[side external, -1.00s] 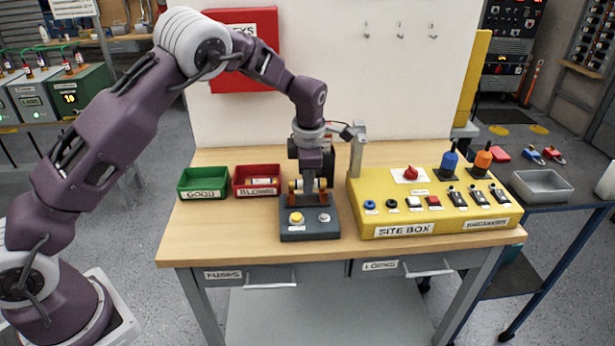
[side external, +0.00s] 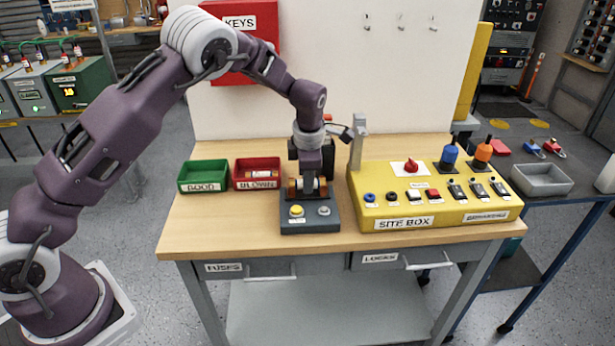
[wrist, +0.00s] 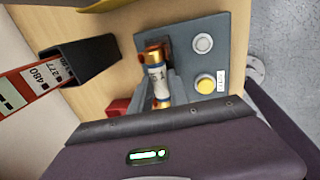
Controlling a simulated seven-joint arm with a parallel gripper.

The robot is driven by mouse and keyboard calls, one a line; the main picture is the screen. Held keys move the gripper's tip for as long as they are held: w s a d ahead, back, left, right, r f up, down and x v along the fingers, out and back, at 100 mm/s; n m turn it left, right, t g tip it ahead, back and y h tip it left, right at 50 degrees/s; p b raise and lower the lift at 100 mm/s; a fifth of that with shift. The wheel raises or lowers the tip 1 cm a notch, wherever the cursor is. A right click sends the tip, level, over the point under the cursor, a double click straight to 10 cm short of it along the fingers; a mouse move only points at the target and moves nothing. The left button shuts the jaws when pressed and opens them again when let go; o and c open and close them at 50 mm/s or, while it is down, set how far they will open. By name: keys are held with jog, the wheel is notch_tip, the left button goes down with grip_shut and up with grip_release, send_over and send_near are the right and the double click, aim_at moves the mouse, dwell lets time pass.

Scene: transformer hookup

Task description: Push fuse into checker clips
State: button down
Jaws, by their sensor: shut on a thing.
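The fuse (wrist: 157,79), with a pale printed body and gold end caps, is between my gripper's fingers (wrist: 160,92) in the wrist view. The fuse checker (side external: 310,215) is a dark grey base with a yellow button and a grey round part; it also shows in the wrist view (wrist: 217,62). My gripper (side external: 308,190) points down over the checker's rear part, shut on the fuse. A copper-coloured clip (wrist: 148,50) meets the fuse's upper end in the wrist view. The other end is partly hidden by a finger, so full seating cannot be judged.
A green GOOD bin (side external: 204,178) and a red BLOWN bin (side external: 257,184) holding a fuse stand left of the checker. The yellow site box (side external: 430,208) is close on the right. A black holder (wrist: 78,60) with a red tester (wrist: 33,84) stands close behind.

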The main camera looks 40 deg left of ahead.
jog(key=shift+f, duration=0.3)
jog(key=c, duration=1.2)
grip_release()
jog(key=shift+o, duration=0.2)
jog(key=shift+w+a+v, duration=0.1)
jog(key=shift+a+v, duration=0.05)
jog(key=shift+v, duration=0.65)
jog(key=shift+w+a+v, duration=0.1)
jog(key=shift+w+v, duration=0.05)
jog(key=shift+v, duration=0.7)
jog(key=shift+w+a+v, duration=0.1)
jog(key=shift+a+v, duration=0.05)
jog(key=shift+v, duration=0.65)
jog(key=shift+r, duration=0.1)
jog(key=shift+r, duration=0.3)
jog(key=v, duration=0.6)
jog(key=shift+r, duration=0.25)
